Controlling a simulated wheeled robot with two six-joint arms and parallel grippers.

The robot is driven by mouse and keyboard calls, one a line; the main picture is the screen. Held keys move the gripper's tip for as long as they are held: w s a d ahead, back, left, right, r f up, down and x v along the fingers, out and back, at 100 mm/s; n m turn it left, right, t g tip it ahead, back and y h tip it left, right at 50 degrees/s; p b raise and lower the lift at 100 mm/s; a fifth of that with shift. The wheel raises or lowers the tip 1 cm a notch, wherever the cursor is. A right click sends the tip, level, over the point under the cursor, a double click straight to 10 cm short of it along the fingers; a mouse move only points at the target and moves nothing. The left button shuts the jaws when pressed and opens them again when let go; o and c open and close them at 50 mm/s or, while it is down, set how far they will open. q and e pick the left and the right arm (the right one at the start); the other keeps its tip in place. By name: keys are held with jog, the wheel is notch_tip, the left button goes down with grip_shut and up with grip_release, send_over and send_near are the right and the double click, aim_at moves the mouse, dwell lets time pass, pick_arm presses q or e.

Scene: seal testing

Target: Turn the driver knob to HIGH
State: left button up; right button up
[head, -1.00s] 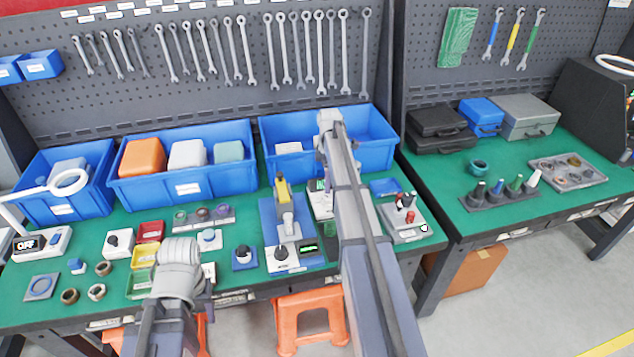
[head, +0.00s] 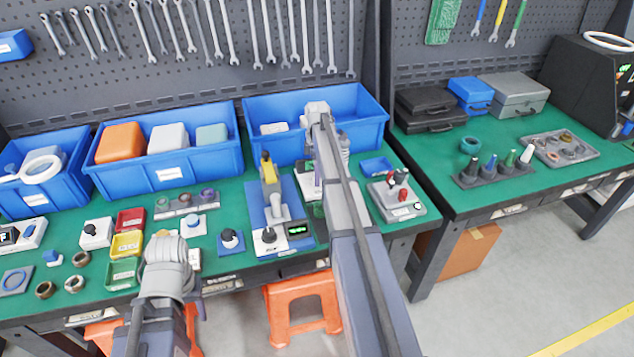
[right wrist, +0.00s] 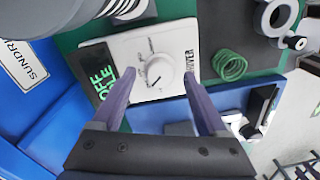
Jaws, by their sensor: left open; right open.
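The driver unit (right wrist: 175,45) is a white box in the right wrist view, with a label ending in "IVER" and a dark display (right wrist: 103,84) reading OFF in green. Its round white knob (right wrist: 158,70) has dial marks around it. My right gripper (right wrist: 159,76) is open, with its two purple-grey fingers on either side of the knob; I cannot tell if they touch it. In the head view my right arm mostly hides the unit (head: 308,187). My left gripper (head: 185,300) is low over the front of the bench, its fingers mostly hidden behind my wrist.
A blue fixture (head: 255,205) with a yellow-topped clamp stands left of my right arm. Blue bins (head: 175,176) line the back of the bench. A grey unit with red knobs (head: 395,205) stands to the right. An orange stool (head: 300,315) is below the front edge.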

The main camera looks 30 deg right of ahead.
jog(key=shift+f, duration=0.6)
grip_shut()
